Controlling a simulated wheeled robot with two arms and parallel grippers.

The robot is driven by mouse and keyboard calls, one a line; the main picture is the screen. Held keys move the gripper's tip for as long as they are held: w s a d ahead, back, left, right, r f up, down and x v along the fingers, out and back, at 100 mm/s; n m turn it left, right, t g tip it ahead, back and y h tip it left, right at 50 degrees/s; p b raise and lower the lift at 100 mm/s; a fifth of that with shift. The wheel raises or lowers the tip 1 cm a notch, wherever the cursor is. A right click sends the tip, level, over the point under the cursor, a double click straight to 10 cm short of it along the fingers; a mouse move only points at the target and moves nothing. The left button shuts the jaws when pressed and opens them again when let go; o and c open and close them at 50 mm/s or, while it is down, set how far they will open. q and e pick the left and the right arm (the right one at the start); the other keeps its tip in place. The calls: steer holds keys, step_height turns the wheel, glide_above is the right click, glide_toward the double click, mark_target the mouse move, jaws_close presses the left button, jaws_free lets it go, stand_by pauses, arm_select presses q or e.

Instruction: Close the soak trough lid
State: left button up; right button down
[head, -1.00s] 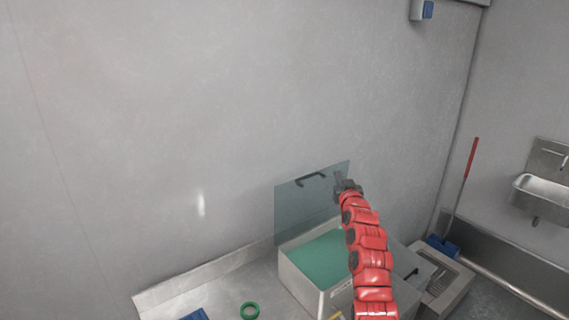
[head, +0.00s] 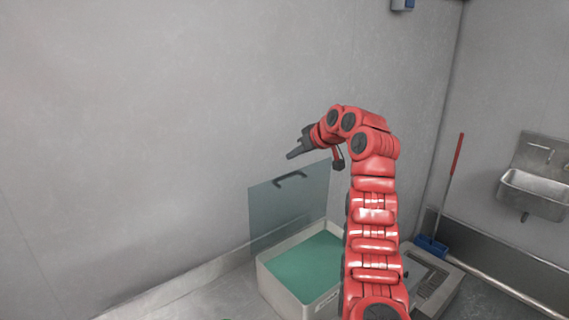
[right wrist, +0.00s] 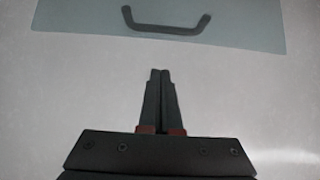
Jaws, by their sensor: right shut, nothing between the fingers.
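The soak trough (head: 268,283) is a pale open box with green liquid (head: 305,268) inside, at the lower middle of the head view. Its see-through grey-blue lid (head: 290,212) stands upright along the trough's wall side, open, with a dark handle (head: 290,178) near its top edge. My right gripper (head: 289,156) is shut and empty, above the lid's top edge and apart from it in the picture. In the right wrist view my shut fingers (right wrist: 158,72) point toward the lid (right wrist: 230,22) and its handle (right wrist: 165,27), with a gap between. My left gripper is not in view.
A steel counter (head: 215,300) runs left of the trough along the grey wall. A grey unit (head: 433,280) stands to the right of my right arm. A red-handled broom (head: 452,175) and a steel sink (head: 535,190) are farther right. The air left of the gripper is clear.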

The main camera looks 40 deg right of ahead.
steer(key=shift+w+a+f+p, duration=0.1)
steer(key=shift+w+f+p, duration=0.5)
steer(key=shift+f+p, duration=0.5)
steer(key=shift+w+f+p, duration=0.6)
steer(key=shift+f+p, duration=0.45)
steer(key=shift+f, duration=0.05)
steer(key=shift+w+a+f+p, duration=0.1)
steer(key=shift+w+f+p, duration=0.5)
steer(key=shift+f+p, duration=0.5)
steer(key=shift+f, duration=0.1)
steer(key=s+d+f+t+b, duration=0.15)
steer(key=s+t+b, duration=0.25)
steer(key=s+b, duration=0.55)
steer(key=s+f+t+b, duration=0.35)
steer(key=s+b, duration=0.25)
steer(key=b, duration=0.6)
steer(key=s+f+t+b, duration=0.7)
steer(key=s+f+b, duration=0.3)
steer(key=b, duration=1.7)
steer(key=shift+d+f+y+b, duration=0.3)
steer(key=shift+f+y, duration=0.1)
steer(key=shift+f, duration=1.3)
